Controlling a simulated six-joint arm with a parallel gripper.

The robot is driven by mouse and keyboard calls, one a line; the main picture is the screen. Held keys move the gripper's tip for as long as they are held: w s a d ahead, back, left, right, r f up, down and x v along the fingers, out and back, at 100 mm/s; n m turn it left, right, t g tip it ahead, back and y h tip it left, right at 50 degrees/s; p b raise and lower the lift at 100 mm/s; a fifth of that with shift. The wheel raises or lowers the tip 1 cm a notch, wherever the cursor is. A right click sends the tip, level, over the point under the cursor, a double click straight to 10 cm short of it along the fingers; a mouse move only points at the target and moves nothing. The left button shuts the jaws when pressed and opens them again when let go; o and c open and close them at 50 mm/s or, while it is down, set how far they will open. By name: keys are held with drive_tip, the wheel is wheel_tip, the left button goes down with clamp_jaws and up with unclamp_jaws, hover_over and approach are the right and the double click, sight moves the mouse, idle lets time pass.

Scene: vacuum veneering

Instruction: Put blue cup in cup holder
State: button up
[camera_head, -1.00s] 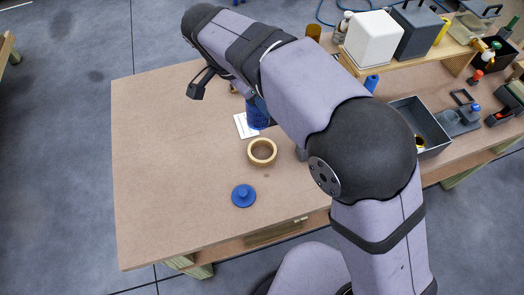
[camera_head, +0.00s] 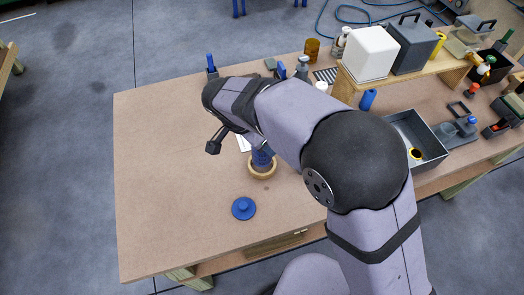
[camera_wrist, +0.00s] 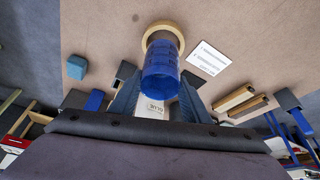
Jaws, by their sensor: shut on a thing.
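The blue cup (camera_head: 262,159) is translucent and held upright or nearly so. It also shows in the wrist view (camera_wrist: 161,75). My gripper (camera_wrist: 158,92) is shut on the cup, with one finger on each side. The cup holder looks to be the round wooden ring (camera_head: 262,175) on the table; it also shows in the wrist view (camera_wrist: 163,25). The cup's lower end lines up with the ring's opening. I cannot tell whether it is inside or just above it. My arm hides part of the gripper in the head view.
A blue knobbed disc (camera_head: 243,208) lies in front of the ring. A white printed card (camera_wrist: 209,58) lies beside the ring. A grey tray (camera_head: 432,158) and a wooden shelf with boxes (camera_head: 455,65) stand at the right. The table's left side is clear.

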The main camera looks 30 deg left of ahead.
drive_tip(key=shift+f+p, duration=0.75)
drive_tip(key=shift+f, duration=1.85)
drive_tip(key=shift+f, duration=0.1)
drive_tip(key=o, duration=1.1)
drive_tip(key=shift+r, duration=0.2)
drive_tip(key=b+v, duration=0.3)
drive_tip(key=v, duration=0.9)
drive_tip(key=shift+f, duration=0.1)
